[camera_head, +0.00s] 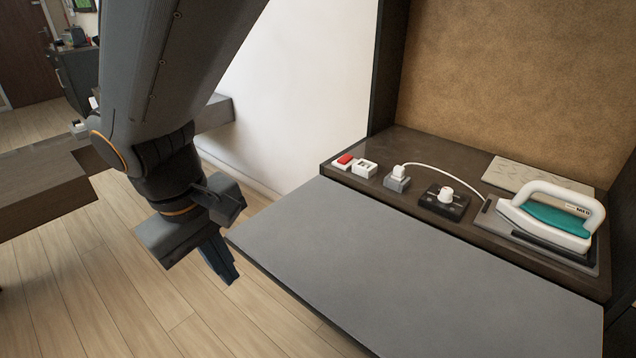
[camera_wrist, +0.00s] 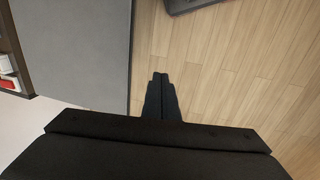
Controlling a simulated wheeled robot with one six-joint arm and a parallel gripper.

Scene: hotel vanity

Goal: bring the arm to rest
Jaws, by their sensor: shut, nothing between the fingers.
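My gripper (camera_head: 225,270) hangs from my arm at the left of the head view, pointing down. It is beside the left corner of the grey board, over the wooden floor. Its fingers are together and hold nothing. In the wrist view the closed fingers (camera_wrist: 160,77) stick out over the floor, to the right of the grey board's edge. Nothing shows as touching the gripper.
The grey board (camera_head: 420,270) juts out in front of a dark shelf. On the shelf are an iron (camera_head: 550,218), a black knob box (camera_head: 444,202), a plug in a grey socket (camera_head: 397,180) and a red-and-white switch (camera_head: 343,161). A wooden surface (camera_head: 40,195) stands at left. Floor (camera_head: 110,280) below is clear.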

